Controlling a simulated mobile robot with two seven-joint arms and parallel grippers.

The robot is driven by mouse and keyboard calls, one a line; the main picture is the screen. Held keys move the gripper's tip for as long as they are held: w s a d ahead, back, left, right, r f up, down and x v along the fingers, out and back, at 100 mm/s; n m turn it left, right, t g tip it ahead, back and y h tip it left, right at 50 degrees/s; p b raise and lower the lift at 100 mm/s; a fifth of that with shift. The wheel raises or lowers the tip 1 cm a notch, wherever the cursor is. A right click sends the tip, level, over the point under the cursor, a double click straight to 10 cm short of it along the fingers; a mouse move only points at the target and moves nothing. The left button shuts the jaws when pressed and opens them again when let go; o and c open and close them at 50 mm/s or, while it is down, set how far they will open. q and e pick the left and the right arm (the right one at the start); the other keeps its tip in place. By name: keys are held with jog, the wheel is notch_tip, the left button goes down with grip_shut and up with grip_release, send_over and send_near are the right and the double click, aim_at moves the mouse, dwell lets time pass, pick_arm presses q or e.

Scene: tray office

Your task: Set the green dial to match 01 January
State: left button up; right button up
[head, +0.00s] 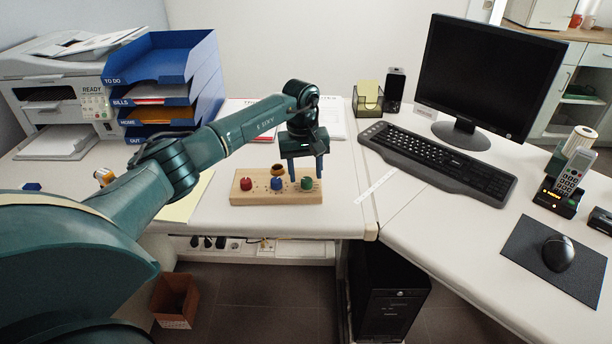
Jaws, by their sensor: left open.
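A wooden block (254,199) lies near the front edge of the left desk and carries several dials. The green dial (307,184) is at its right end, the blue dial (276,184) in the middle and the red dial (246,184) at the left. A brown-yellow knob (278,169) sits behind the blue dial. My left gripper (306,175) points down over the right part of the block, open, its fingers close to the green dial. I cannot tell whether they touch it. Marks around the dials are too small to read. My right gripper is not in view.
Blue letter trays (205,75) and a printer (40,95) stand at the back left. A monitor (490,75), keyboard (435,165), phone (566,185) and mouse (558,253) are on the right desk. A white strip (376,187) lies right of the block, otherwise mostly bare desk.

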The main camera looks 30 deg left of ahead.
pick_arm(q)
jog(key=shift+f, duration=0.8)
jog(key=shift+c, duration=0.2)
jog(key=c, duration=1)
